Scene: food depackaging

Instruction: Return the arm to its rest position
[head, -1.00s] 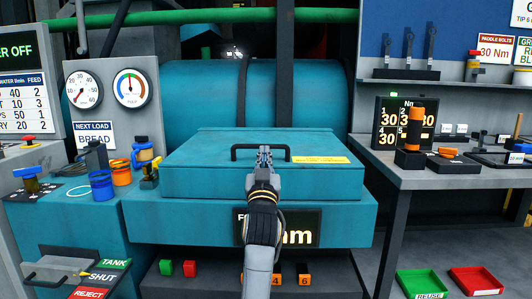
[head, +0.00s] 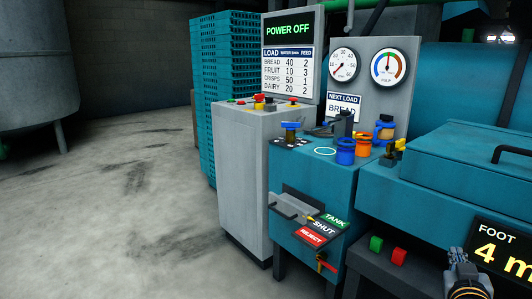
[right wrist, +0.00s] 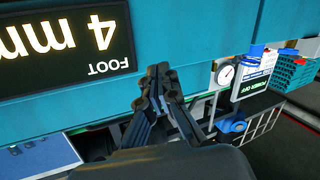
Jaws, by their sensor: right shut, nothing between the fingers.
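My right gripper (head: 460,258) shows at the bottom right of the head view, pointing up and away from me. It is shut and empty. In the right wrist view its fingers (right wrist: 158,80) meet in front of the teal machine front, beside the "FOOT 4 mm" display (right wrist: 65,40). The same display (head: 503,252) is just right of the gripper in the head view. The teal lid (head: 455,150) of the machine is closed, and its black handle (head: 515,151) is clear of the gripper. My left gripper is not in view.
A teal cabinet (head: 300,185) with blue and orange cups stands left of the machine, its lever by the TANK, SHUT and REJECT labels. A grey "POWER OFF" console (head: 240,170) and stacked teal crates (head: 222,60) are beyond. The concrete floor (head: 120,200) at left is clear.

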